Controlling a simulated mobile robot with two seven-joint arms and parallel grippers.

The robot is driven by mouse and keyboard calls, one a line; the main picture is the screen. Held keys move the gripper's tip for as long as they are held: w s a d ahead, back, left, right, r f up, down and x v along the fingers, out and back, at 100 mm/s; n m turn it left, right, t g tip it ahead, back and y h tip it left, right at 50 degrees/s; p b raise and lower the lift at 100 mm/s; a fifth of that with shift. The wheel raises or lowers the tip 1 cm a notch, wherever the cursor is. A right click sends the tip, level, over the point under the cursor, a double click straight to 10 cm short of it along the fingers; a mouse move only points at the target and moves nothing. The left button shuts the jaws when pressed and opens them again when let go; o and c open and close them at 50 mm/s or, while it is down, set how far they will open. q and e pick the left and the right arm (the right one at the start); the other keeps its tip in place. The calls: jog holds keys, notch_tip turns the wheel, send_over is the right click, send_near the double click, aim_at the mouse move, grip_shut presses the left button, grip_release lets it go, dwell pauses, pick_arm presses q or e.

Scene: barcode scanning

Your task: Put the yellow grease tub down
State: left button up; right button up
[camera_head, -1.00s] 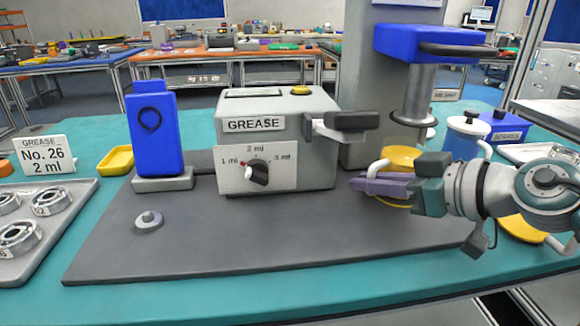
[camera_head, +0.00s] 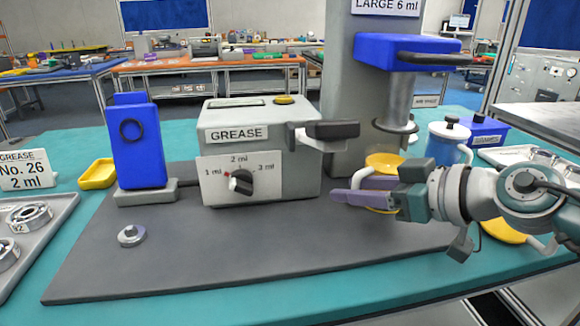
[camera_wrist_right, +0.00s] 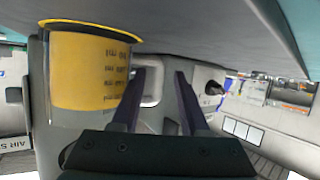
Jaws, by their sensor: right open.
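The yellow grease tub (camera_head: 385,160) stands upright on the dark mat, right of the grease dispenser, partly hidden behind my right gripper. In the wrist view the tub (camera_wrist_right: 90,75) appears upside down, with volume marks on its side and a pale handle (camera_wrist_right: 151,86). My right gripper (camera_head: 338,197) is open, and its purple fingers reach left across the front of the tub. In the wrist view the handle shows between the spread fingers (camera_wrist_right: 162,72); I cannot tell whether they touch it. My left gripper is out of view.
The grease dispenser (camera_head: 260,150) with its dial stands close to the left. A column with a blue press head (camera_head: 395,52) stands behind the tub. A blue-and-white jug (camera_head: 446,143) and a yellow dish (camera_head: 503,230) are to the right.

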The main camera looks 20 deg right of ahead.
jog(key=p+v, duration=0.2)
jog(key=v, duration=0.8)
jog(key=shift+s+d+p, duration=0.1)
jog(key=shift+s+p, duration=0.15)
jog(key=shift+p, duration=0.15)
jog(key=shift+s+d+r, duration=0.15)
jog(key=shift+s+r, duration=0.15)
jog(key=shift+s, duration=0.15)
notch_tip(320, 180, up, 5)
jog(key=d+m+t+h, duration=0.25)
jog(key=m+h, duration=0.25)
jog(key=h, duration=0.3)
jog(key=s+f+g, duration=0.1)
jog(key=s+f, duration=0.1)
jog(key=s+a+f+m+g+h, duration=0.1)
jog(key=g, duration=0.1)
jog(key=s+a+f+m+g, duration=0.1)
jog(key=s+f+g, duration=0.1)
jog(key=shift+s+a+f, duration=0.1)
jog(key=shift+s+f, duration=0.25)
jog(key=s+a+f+n+g+y, duration=0.4)
jog(key=s+a+g, duration=0.2)
jog(key=s+a, duration=0.4)
jog(key=shift+s+a+n+y, duration=0.25)
jog(key=shift+a+n+y, duration=0.15)
jog(key=shift+a, duration=0.75)
jog(key=shift+f+g, duration=0.15)
jog(key=shift+g, duration=0.1)
